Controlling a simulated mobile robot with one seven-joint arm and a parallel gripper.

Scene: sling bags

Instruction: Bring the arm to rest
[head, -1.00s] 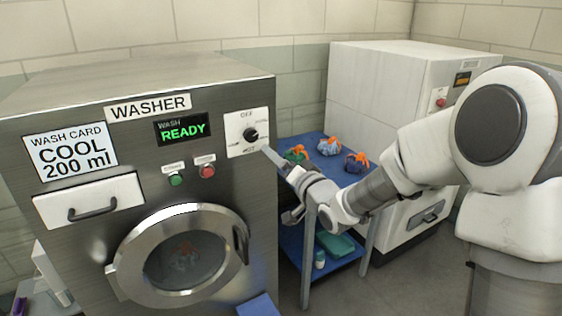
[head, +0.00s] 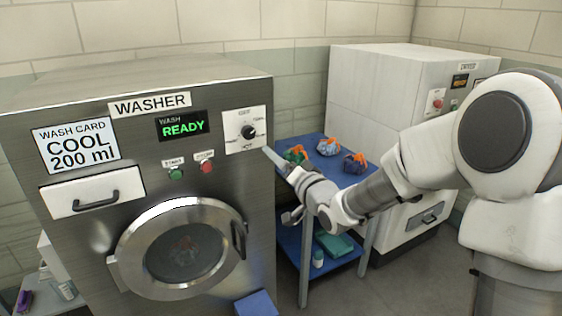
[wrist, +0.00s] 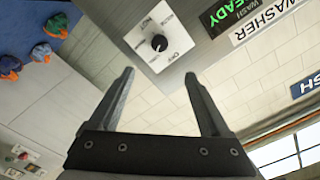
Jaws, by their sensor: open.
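My gripper (wrist: 157,88) is open and empty in the wrist view, its two fingers spread apart below the washer's dial (wrist: 158,42). In the head view my gripper (head: 276,165) is near the right front edge of the washer (head: 90,230), just below and right of the dial (head: 248,132). I cannot tell whether a finger touches the washer. The arm reaches in from the right, bent at the elbow. The washer's display reads READY and its round door (head: 180,250) is shut. Dark bundled items show behind the door glass.
A white dryer (head: 375,95) stands at the back right. The washer's drawer (head: 92,193) is shut. Bare floor shows at the lower right.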

